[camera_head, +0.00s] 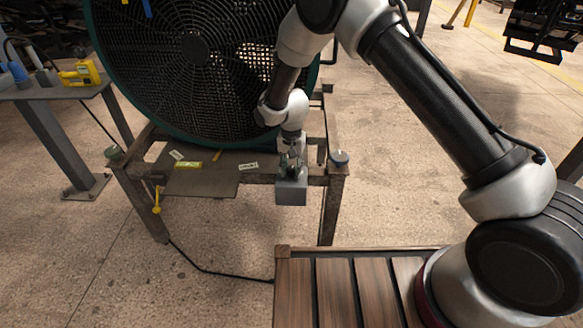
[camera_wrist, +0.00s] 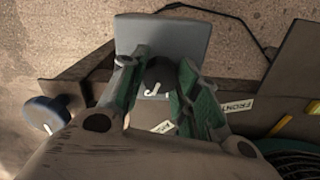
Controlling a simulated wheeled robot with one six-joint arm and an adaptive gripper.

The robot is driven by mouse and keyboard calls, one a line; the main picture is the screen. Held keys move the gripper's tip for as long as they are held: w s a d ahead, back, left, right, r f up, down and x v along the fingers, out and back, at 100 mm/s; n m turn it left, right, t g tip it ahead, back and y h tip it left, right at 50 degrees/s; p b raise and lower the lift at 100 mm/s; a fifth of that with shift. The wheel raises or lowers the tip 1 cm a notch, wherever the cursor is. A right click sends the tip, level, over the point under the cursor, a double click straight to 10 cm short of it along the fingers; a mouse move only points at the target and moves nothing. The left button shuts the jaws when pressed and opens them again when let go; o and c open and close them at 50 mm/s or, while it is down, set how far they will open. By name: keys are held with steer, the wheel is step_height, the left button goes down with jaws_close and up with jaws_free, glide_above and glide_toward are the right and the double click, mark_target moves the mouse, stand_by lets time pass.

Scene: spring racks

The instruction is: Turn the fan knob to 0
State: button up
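The fan knob (camera_wrist: 158,76) is a small dark knob with a white mark, on a grey control box (camera_wrist: 165,40) in the wrist view. The same box (camera_head: 291,192) hangs at the front of the fan's stand in the head view, where my gripper hides the knob. My gripper (camera_head: 290,163) points down at the box. In the wrist view, the green fingers of my gripper (camera_wrist: 160,78) stand on either side of the knob, close to it. I cannot tell whether both fingers touch it. No number scale is readable.
The large green-rimmed fan (camera_head: 195,48) stands behind the box on a rusty metal frame (camera_head: 333,190). A side table (camera_head: 40,93) holds tools at left. A slatted wooden surface (camera_head: 345,290) is in front.

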steer(key=shift+c, duration=0.8)
steer(key=n, duration=0.7)
steer(key=shift+n, duration=0.3)
steer(key=n, duration=0.4)
steer(key=shift+n, duration=2.1)
